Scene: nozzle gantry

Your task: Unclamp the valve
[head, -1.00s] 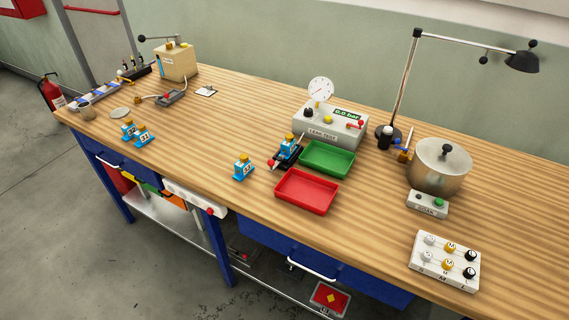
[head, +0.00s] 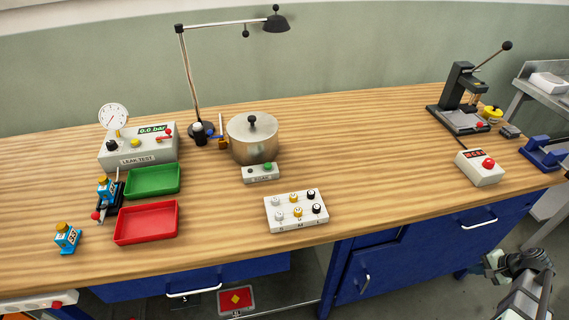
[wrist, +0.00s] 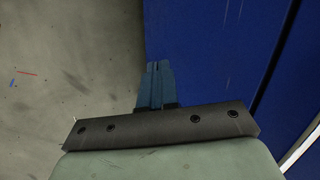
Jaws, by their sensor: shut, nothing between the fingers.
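A blue valve with an orange cap (head: 105,188) sits in a black clamp (head: 112,203) in front of the leak tester, at the left of the head view. The clamp has a red knob low at its front left and a thin upright lever beside the valve. A second blue valve (head: 67,238) stands free on the bench, nearer the front edge. My gripper is shut and empty in the wrist view (wrist: 157,85), its blue fingers together beside a blue panel. In the head view my arm is at the lower right, far from the valve.
A green tray (head: 152,181) and a red tray (head: 147,222) lie right of the clamp. The leak tester (head: 137,147) with its gauge stands behind. A lamp, a pot (head: 252,140), a block of knobs (head: 296,211) and a press (head: 462,105) stand farther right.

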